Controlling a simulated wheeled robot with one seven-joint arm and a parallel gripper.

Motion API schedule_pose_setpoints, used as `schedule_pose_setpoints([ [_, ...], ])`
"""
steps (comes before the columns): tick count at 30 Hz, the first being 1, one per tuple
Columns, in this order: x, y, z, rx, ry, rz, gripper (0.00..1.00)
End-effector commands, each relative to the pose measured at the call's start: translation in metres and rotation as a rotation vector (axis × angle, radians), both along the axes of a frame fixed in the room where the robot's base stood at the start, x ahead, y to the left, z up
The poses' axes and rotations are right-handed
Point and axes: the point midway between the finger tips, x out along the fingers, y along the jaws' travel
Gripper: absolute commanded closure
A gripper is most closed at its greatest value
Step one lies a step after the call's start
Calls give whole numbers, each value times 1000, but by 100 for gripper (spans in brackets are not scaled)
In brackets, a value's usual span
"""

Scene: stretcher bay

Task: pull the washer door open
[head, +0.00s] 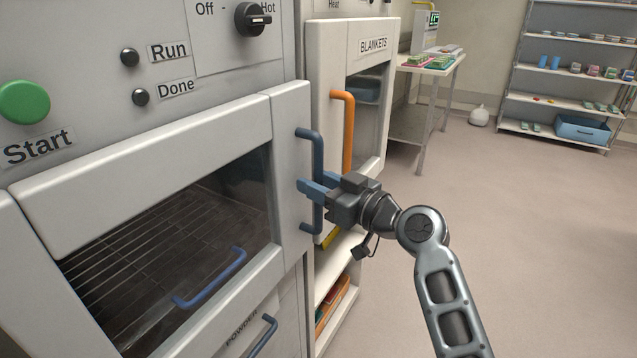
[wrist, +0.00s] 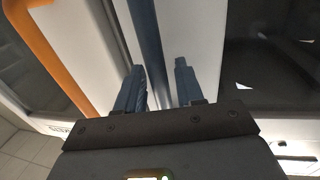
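The washer door (head: 140,168) has a pale frame and a dark glass window, and it looks shut. Its upright blue-grey handle (head: 318,160) is at the door's right side in the head view. My gripper (head: 312,190) is at the handle's middle, with its blue fingers pointing left towards the door. In the wrist view, the handle (wrist: 146,35) runs down between the two spread fingers (wrist: 160,88). A gap shows beside the bar, so the gripper is open around it. The handle's part behind the fingers is partly hidden in the head view.
A blanket cabinet (head: 322,55) with an orange handle (head: 348,130) stands just right of the washer. A powder drawer with a blue handle (head: 263,338) is below the door. A side table (head: 440,68) and shelves (head: 556,103) stand farther back. The floor at right is clear.

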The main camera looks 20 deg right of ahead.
Motion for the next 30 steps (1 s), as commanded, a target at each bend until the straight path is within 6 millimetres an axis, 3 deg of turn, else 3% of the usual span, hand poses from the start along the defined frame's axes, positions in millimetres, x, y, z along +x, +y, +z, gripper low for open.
schedule_pose_setpoints([
  [11,0,0,0,0,0,0,100],
  [24,-1,0,0,0,0,-2,100],
  [30,-14,-7,1,-2,1,-34,100],
])
